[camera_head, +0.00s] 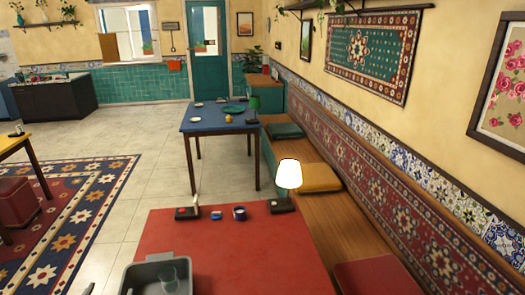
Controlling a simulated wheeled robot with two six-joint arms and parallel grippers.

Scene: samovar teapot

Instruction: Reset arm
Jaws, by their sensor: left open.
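Only a small dark tip of my left gripper (89,289) shows at the bottom edge of the head view, just left of a grey tray. Most of the gripper and its arm are cut off by the frame. The tip appears apart from the tray, and I see nothing held. My right gripper is not in view. The grey tray (133,278) stands at the near left of the red table (240,262), with a clear glass (169,280) in it.
A bench (310,209) runs along the right wall. A blue table (220,118) stands beyond.

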